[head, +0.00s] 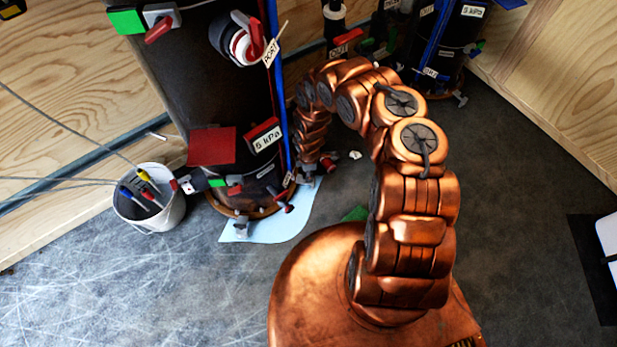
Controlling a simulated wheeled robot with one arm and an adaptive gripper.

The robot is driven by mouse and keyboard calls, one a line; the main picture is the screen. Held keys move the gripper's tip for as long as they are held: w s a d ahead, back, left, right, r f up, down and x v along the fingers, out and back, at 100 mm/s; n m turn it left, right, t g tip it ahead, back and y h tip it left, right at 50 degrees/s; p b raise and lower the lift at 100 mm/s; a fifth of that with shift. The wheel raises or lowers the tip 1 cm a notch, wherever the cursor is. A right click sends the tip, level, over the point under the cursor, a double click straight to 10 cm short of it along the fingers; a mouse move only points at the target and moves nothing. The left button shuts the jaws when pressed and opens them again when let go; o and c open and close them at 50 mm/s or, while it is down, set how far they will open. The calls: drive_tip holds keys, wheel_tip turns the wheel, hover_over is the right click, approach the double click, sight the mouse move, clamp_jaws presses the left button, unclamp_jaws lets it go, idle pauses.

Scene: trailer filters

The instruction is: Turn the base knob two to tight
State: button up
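The near black filter cylinder (205,85) stands upright on a round copper-coloured base. Small knobs sit around its foot: one with a red part (282,200) at the right and a grey one (240,228) at the front. I see no number on them, so I cannot tell which is knob two. My gripper (307,179) points down low at the right side of the foot, close beside another base fitting. Its fingers are small and partly merged with the fitting there. I cannot tell whether they touch or grip it.
A white bucket (150,222) with screwdrivers stands left of the cylinder. A light blue sheet (262,226) lies under its front edge. More filter cylinders (440,45) stand at the back right. Wooden walls (55,70) bound the left and right. The grey floor at front left is clear.

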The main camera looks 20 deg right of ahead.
drive_tip(key=shift+f+b, duration=0.4)
drive_tip(key=shift+f, duration=0.5)
drive_tip(key=shift+c, duration=0.2)
clamp_jaws()
